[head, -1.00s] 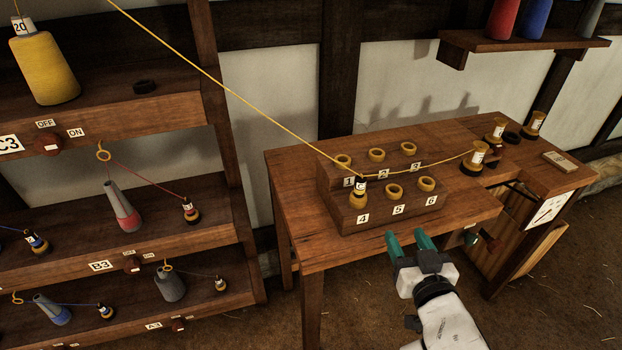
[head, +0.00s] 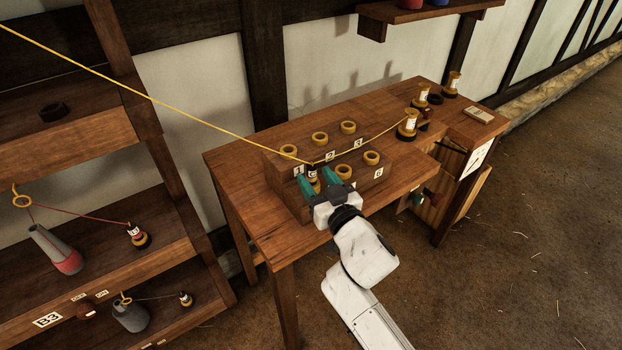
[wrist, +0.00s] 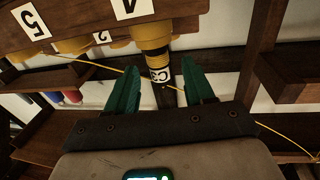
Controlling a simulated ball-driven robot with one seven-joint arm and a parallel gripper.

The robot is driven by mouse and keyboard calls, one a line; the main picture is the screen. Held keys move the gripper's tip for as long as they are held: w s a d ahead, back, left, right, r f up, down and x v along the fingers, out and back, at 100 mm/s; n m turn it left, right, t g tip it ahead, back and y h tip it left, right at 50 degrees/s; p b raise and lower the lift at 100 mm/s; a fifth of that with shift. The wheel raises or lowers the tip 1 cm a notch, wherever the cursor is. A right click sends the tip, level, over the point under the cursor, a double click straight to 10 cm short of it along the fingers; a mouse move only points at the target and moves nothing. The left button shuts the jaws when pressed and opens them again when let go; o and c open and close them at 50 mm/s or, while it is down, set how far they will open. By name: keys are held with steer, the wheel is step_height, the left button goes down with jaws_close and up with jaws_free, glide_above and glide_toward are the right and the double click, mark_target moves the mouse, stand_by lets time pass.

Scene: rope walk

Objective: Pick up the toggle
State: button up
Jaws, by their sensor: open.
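The toggle (head: 314,184) is a small yellow and dark peg with a white C label. It stands in the front-row place marked 4 on the wooden stepped block (head: 378,190). A yellow cord (head: 190,108) from the upper left meets its top. My gripper (head: 312,173) is open, its green fingers on either side of the toggle. In the wrist view, the labelled end of the toggle (wrist: 158,74) shows between the fingers (wrist: 160,64). I cannot tell whether either finger touches it. The number 4 tag is hidden behind my gripper in the head view.
Several empty yellow rings, such as one in the back row (head: 320,139), sit close beside my gripper. The cord continues right to a yellow spool (head: 407,125) on the bench (head: 240,160). A shelf rack (head: 170,225) with cones stands at left. Open floor lies right.

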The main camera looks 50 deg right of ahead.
mark_target(314, 175)
steer(key=x, duration=0.3)
steer(key=shift+w+r+p, duration=0.1)
steer(key=shift+p, duration=0.25)
jaws_close()
